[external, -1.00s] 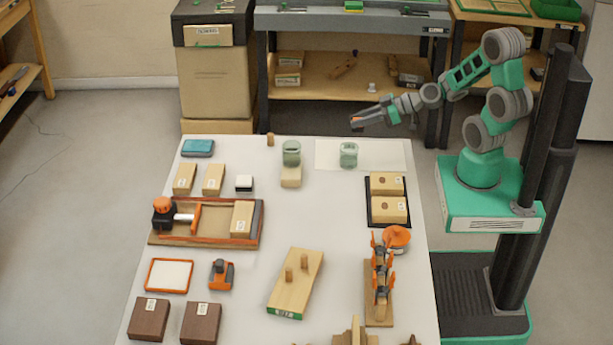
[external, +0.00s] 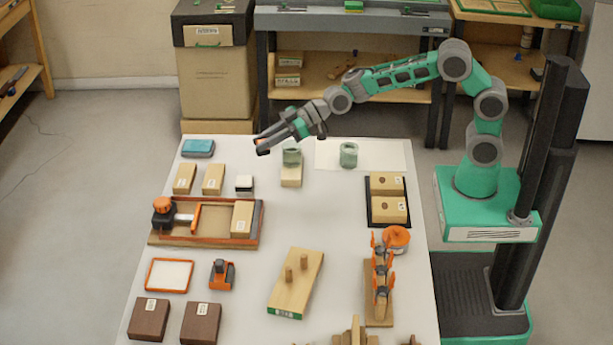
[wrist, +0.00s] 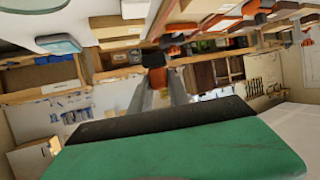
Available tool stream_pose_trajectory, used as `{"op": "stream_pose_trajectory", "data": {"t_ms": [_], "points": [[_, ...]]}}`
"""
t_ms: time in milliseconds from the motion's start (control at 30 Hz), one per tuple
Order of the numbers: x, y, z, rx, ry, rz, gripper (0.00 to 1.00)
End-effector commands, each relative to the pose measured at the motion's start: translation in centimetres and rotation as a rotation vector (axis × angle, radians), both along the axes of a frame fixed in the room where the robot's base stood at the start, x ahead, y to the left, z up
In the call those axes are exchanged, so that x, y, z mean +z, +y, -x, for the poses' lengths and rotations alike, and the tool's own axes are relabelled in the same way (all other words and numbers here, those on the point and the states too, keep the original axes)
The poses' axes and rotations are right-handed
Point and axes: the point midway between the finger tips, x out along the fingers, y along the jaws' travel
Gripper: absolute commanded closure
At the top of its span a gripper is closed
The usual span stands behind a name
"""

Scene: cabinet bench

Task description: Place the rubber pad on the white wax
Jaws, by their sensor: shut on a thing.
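My gripper (external: 261,144) is in the external view above the far left part of the white table. It is shut on a small dark piece (wrist: 153,60), taken as the rubber pad, which shows at the fingertips in the wrist view; its shape is hard to make out. A small white-topped block with a dark base (external: 244,184) stands on the table, nearer the camera than my gripper. It may be the white wax. A white slab in an orange frame (external: 169,275) lies further forward at the left; I cannot tell for sure which is the wax.
A teal-topped block (external: 198,147) lies at the far left corner. Wooden blocks (external: 213,179) stand near the white-topped block. Two green glass jars (external: 349,154) are at the back, one on a wooden block beside my gripper. An orange-handled clamp fixture (external: 205,222) is in front.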

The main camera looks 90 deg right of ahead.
Motion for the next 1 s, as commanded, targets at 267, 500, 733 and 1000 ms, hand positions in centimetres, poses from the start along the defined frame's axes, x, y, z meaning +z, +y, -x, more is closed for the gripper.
{"op": "stream_pose_trajectory", "data": {"t_ms": [267,500,733,1000], "points": [[-5.3,0.3,-5.3,0.001,0.0,-0.001,1.0],[-8.1,0.4,-6.4,0.0,0.003,-0.001,1.0],[-9.6,0.3,-6.4,0.0,-0.002,0.0,1.0],[-9.9,0.3,-6.4,0.0,-0.001,0.0,0.75]]}}
